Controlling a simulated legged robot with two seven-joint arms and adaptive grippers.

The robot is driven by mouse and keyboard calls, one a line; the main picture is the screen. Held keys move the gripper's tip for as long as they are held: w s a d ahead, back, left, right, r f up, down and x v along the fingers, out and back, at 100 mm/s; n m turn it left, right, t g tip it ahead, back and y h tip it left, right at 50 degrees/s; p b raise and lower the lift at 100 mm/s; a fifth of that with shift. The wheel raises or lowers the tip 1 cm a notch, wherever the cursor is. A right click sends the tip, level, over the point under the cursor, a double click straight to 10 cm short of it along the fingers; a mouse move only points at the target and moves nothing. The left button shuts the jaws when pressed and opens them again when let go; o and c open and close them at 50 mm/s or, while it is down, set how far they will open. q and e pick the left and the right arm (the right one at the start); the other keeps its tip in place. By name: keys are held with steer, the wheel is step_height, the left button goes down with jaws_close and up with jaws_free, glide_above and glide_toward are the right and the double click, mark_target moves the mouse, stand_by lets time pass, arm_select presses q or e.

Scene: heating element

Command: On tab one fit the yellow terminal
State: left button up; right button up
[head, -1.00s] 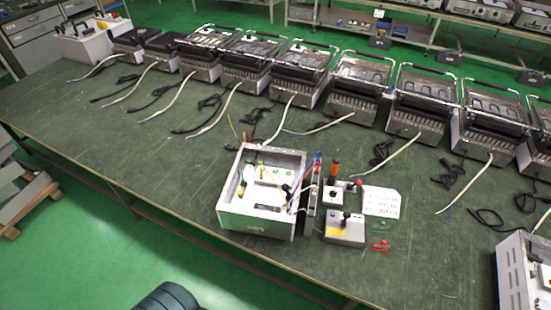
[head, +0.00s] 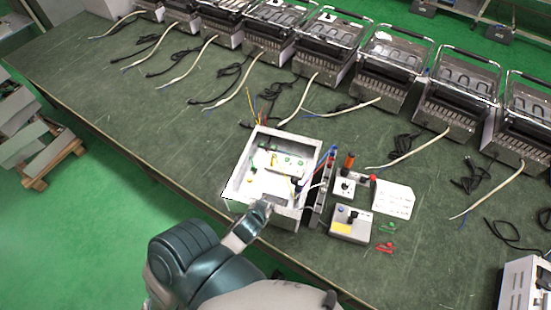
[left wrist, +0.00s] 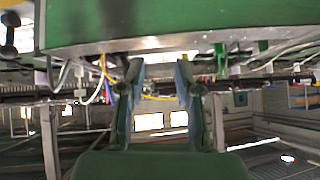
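An open white metal box (head: 233,184) stands on the green table with small terminals and wires inside. Small yellow parts (head: 268,150) show among them, but they are too small to tell which is the yellow terminal or tab one. My left gripper (head: 262,207) is at the box's front wall and covers part of it. In the left wrist view my left gripper (left wrist: 158,75) has its two fingers apart, with nothing seen between them. Yellow wire (left wrist: 106,70) shows left of the fingers there. My right gripper is not in view.
Right of the box stand a dark rack, a grey control box (head: 350,224) with a joystick, and a white sheet (head: 394,199). Red clips (head: 384,247) lie nearby. Several grills with loose cables line the back. The table's left part (head: 150,120) is clear.

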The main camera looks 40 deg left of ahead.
arm_select(q)
steer(key=w+a+r+n+t+y, duration=0.1)
steer(key=w+a+r+n+t, duration=0.15)
steer(key=a+r+t, duration=0.35)
steer(key=g, duration=0.2)
glide_above(272, 161)
steer(key=s+d, duration=0.2)
steer(key=s, duration=0.2)
step_height(272, 161, down, 5)
steer(key=shift+m, duration=0.45)
steer(key=x, duration=0.2)
steer(key=a+x, duration=0.1)
steer(key=x, duration=0.1)
steer(key=shift+s+f+p, duration=0.15)
steer(key=shift+p, duration=0.15)
steer(key=shift+w+d+f, duration=0.15)
steer(key=shift+w+f, duration=0.05)
steer(key=shift+w, duration=0.25)
steer(key=shift+d+r, duration=0.1)
steer(key=shift+c, duration=0.3)
steer(key=c, duration=0.4)
steer(key=shift+s, duration=0.1)
jaws_close()
steer(key=shift+a, duration=0.2)
